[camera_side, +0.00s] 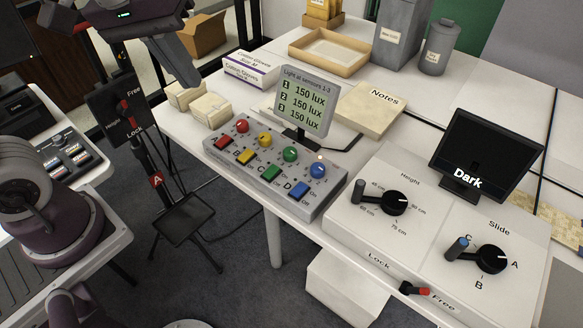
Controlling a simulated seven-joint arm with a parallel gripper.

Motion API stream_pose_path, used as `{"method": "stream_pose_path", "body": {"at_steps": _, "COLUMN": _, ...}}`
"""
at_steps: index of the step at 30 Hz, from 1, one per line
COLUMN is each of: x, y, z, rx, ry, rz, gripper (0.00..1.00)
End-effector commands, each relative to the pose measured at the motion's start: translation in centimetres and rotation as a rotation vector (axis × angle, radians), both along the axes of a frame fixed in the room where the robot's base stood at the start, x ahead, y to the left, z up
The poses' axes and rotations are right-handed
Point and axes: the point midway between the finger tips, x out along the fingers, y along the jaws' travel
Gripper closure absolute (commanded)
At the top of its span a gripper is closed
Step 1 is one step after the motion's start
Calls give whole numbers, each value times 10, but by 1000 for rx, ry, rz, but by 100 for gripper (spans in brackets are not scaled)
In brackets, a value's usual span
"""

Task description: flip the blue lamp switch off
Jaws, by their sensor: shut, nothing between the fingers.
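The blue switch (299,189) is a rocker at the right end of a grey panel (327,208), with small On and Off labels beside it. Its tilt is too small to tell. My gripper (187,78) is at the upper left, shut and empty, in the air well away from the panel. Its fingertips are hard to make out.
A display (305,100) behind the panel reads 150 lux on three lines. To the right, a white box (350,220) carries Height and Slide knobs and a red-tipped Lock/Free lever (416,290). A black screen (487,155) reads Dark. A Notes box (372,108) lies behind.

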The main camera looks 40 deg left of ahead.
Motion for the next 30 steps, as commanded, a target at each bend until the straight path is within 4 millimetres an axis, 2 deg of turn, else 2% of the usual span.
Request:
{"method": "stream_pose_path", "body": {"at_steps": 1, "x": 25, "y": -8, "z": -9, "rx": -33, "ry": 48, "rz": 92, "gripper": 100}}
{"method": "stream_pose_path", "body": {"at_steps": 4, "x": 73, "y": -25, "z": -35, "rx": -92, "ry": 130, "rz": 316, "gripper": 100}}
{"method": "stream_pose_path", "body": {"at_steps": 6, "x": 103, "y": -38, "z": -61, "rx": -118, "ry": 184, "rz": 473, "gripper": 100}}
{"method": "stream_pose_path", "body": {"at_steps": 9, "x": 136, "y": -57, "z": -105, "rx": -135, "ry": 246, "rz": 682, "gripper": 100}}
{"method": "stream_pose_path", "body": {"at_steps": 12, "x": 158, "y": -72, "z": -146, "rx": -139, "ry": 286, "rz": 852, "gripper": 100}}
{"method": "stream_pose_path", "body": {"at_steps": 15, "x": 169, "y": -81, "z": -176, "rx": -137, "ry": 308, "rz": 969, "gripper": 100}}
{"method": "stream_pose_path", "body": {"at_steps": 18, "x": 173, "y": -86, "z": -191, "rx": -134, "ry": 317, "rz": 1027, "gripper": 100}}
{"method": "stream_pose_path", "body": {"at_steps": 30, "x": 174, "y": -87, "z": -199, "rx": -134, "ry": 318, "rz": 1045, "gripper": 100}}
